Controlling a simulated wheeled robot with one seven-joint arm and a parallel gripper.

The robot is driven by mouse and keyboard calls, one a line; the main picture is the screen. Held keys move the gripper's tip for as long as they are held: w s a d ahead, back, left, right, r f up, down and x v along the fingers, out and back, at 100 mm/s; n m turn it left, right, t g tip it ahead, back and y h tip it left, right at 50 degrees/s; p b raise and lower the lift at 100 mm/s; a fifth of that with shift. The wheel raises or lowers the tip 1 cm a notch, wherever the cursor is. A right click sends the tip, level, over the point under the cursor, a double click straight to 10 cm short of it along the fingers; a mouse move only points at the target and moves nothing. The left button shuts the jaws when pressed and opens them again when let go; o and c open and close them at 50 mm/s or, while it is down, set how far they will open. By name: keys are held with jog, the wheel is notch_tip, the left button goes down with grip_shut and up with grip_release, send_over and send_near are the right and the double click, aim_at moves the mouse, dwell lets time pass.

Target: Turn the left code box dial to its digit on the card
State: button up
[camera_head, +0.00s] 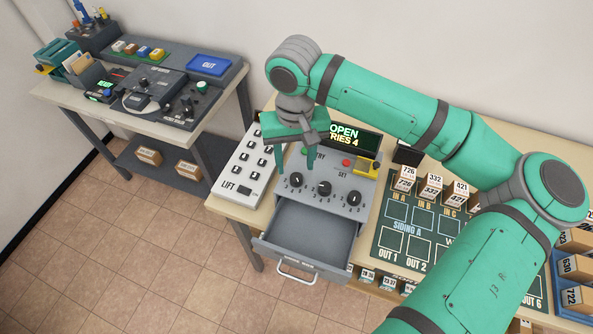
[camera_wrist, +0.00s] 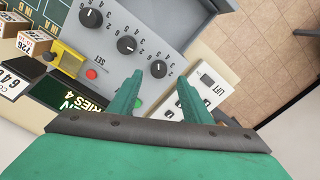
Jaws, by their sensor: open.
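The grey code box (camera_head: 338,176) has three black dials in a row. The left dial (camera_head: 297,180) also shows in the wrist view (camera_wrist: 158,68); I cannot read its digit surely. My gripper (camera_head: 295,165) is open and empty, with its fingers pointing down just above and behind the left dial. In the wrist view its fingertips (camera_wrist: 160,80) lie either side of the line to that dial, apart from it. A white card (camera_wrist: 14,79) with large dark digits stands at the left edge of the wrist view, partly cut off, its digits not surely readable.
The code box's drawer (camera_head: 308,238) stands open and looks empty. A green-lit display (camera_head: 350,136) reads "OPEN". A LIFT keypad (camera_head: 245,170) is left of the box; a siding board (camera_head: 418,228) with small numbered boxes is right.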

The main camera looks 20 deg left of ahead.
aim_at(297, 176)
jog(key=shift+d+f, duration=0.1)
jog(key=shift+f, duration=2.55)
jog(key=shift+c, duration=0.4)
jog(key=shift+w, duration=0.2)
jog(key=c, duration=1)
